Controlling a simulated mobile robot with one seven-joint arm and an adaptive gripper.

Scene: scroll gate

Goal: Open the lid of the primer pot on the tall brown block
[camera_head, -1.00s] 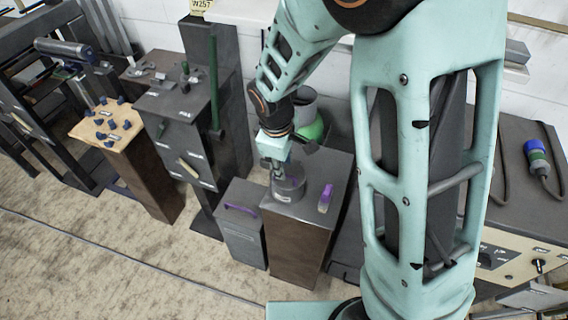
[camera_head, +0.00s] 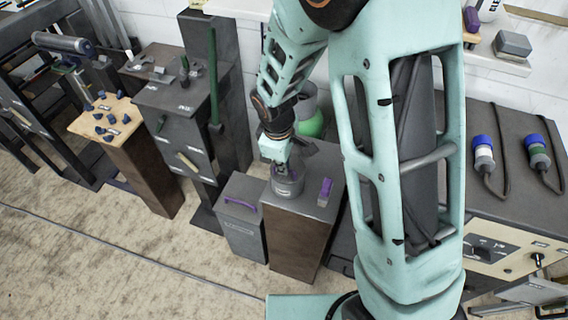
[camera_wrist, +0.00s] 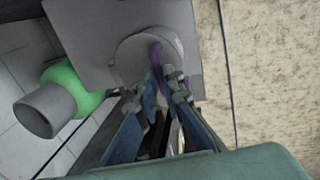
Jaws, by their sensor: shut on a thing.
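The primer pot (camera_head: 290,189) is a grey round pot with a pale label. It stands upright on the grey top of the tall brown block (camera_head: 298,244). My gripper (camera_head: 281,165) reaches down onto the pot from above in the head view. In the wrist view my gripper (camera_wrist: 167,84) is shut at a curved purple handle (camera_wrist: 157,54) on the round grey lid (camera_wrist: 136,62). The fingers hide part of the handle. The lid appears to lie on the pot, but its rim and hinge are not clear.
A purple-and-grey item (camera_head: 325,190) is on the block right of the pot. A grey box with a purple handle (camera_head: 240,203) stands left of the block. A green round vessel (camera_head: 310,123) is behind, also in the wrist view (camera_wrist: 80,88). Floor in front is clear.

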